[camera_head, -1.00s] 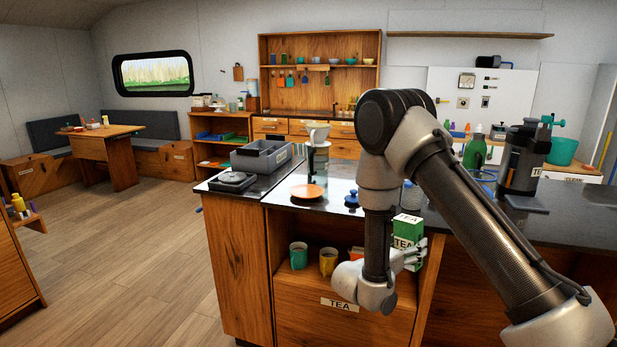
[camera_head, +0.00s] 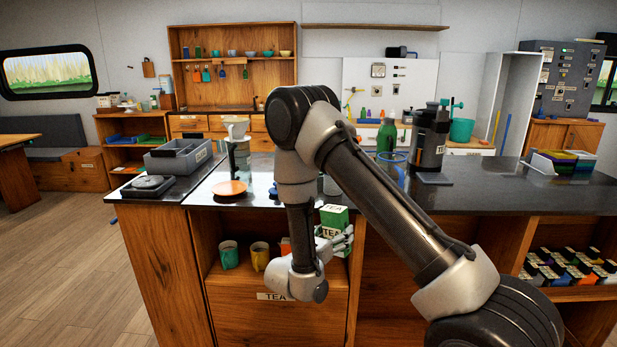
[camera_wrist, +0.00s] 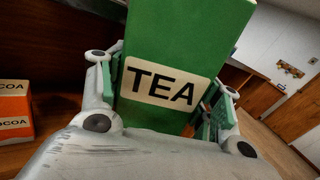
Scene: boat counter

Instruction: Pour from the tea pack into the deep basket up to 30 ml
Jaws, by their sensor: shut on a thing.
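The tea pack (camera_head: 334,217) is a green carton with a pale TEA label. My gripper (camera_head: 338,240) is shut on it, in front of the counter's open shelf and just below the worktop edge. In the wrist view the pack (camera_wrist: 183,58) stands between the two fingers, slightly tilted in the picture, and its top is out of view. I cannot tell for sure which thing is the deep basket; a white cone-shaped vessel (camera_head: 236,127) sits on a stand at the counter's left part.
The black worktop (camera_head: 480,200) has free room at its middle right. An orange plate (camera_head: 229,188), a grey bin (camera_head: 178,157), a green bottle (camera_head: 387,137) and a dark machine (camera_head: 430,140) stand on or behind it. Mugs (camera_head: 260,256) and cocoa boxes (camera_wrist: 12,110) are on the shelf.

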